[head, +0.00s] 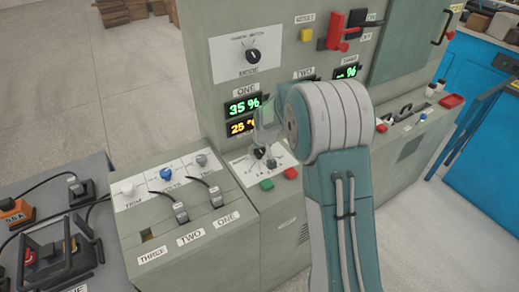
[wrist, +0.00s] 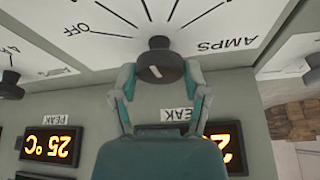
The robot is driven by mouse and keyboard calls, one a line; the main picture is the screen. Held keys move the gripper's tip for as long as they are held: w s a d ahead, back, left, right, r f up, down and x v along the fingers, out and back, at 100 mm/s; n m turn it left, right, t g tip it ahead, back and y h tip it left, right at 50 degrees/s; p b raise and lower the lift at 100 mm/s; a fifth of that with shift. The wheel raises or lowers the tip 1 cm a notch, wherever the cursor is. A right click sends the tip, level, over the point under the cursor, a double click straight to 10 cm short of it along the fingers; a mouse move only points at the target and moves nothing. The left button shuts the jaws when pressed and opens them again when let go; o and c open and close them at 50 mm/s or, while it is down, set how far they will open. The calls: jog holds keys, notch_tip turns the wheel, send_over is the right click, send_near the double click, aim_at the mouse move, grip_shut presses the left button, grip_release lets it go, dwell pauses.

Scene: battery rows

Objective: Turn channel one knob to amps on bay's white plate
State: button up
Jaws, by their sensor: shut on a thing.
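The channel one knob (wrist: 160,62) is black and round, with a short white mark on its face. It stands on the bay's white plate (wrist: 120,55), which bears line marks, OFF at the left and AMPS at the right, upside down in the wrist view. My gripper (wrist: 162,76) has a finger on each side of the knob and is shut on it. I cannot tell which mark the knob points to. In the head view, the white plate (head: 281,172) lies below the ONE displays (head: 243,107), with my gripper (head: 266,140) over the knob, partly hidden by my arm.
Another black knob (wrist: 10,84) is at the left edge of the wrist view. Green (head: 267,184) and red (head: 291,173) buttons sit just in front of the plate. Lever switches (head: 180,212) stand on the left console. Red handle (head: 338,32) is above.

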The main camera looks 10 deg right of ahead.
jog(key=m+h, duration=0.1)
jog(key=m, duration=0.2)
jog(key=m+h, duration=0.1)
jog(key=m, duration=0.2)
jog(key=shift+s+a+f+g+h, duration=0.1)
jog(key=shift+f+g+h, duration=0.1)
jog(key=shift+g+h, duration=0.1)
jog(key=shift+m, duration=0.4)
jog(key=o, duration=1.1)
jog(key=shift+o, duration=0.2)
jog(key=shift+a, duration=0.1)
jog(key=shift+r, duration=0.15)
jog(key=shift+r, duration=0.35)
jog(key=v, duration=1.1)
jog(key=shift+s+a, duration=0.1)
